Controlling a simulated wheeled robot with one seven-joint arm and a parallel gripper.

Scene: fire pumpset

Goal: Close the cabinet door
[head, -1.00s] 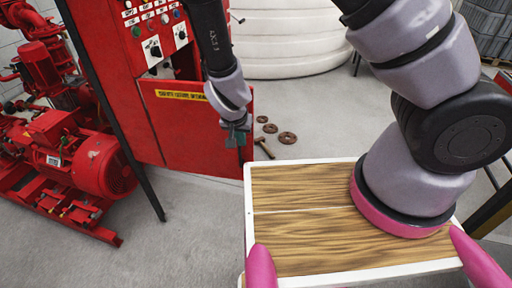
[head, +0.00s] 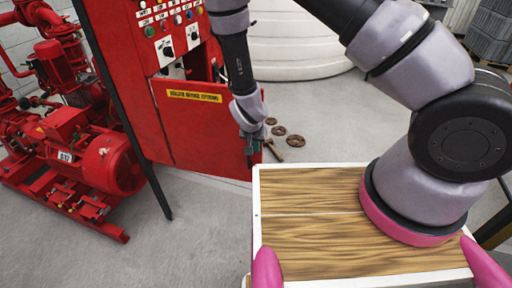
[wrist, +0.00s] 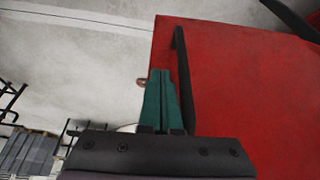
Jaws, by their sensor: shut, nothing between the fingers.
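The cabinet (head: 140,50) is a tall red control box with switches and lights at the upper left of the head view. Its red door (head: 200,130), with a yellow label, stands open and swung out to the right. My gripper (head: 250,150) is at the door's free right edge, fingers pointing down. In the wrist view the teal fingers (wrist: 162,95) are together and empty, beside a dark upright bar, likely the handle (wrist: 182,75), near the edge of the red door panel (wrist: 250,90). I cannot tell whether the fingers touch the door.
A red pump set (head: 75,150) stands on the floor at the left. Several rusty rings (head: 279,130) and a hammer (head: 274,150) lie beyond the door. A large white tank (head: 300,45) is behind. Grey floor (head: 200,230) is clear in front of the cabinet.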

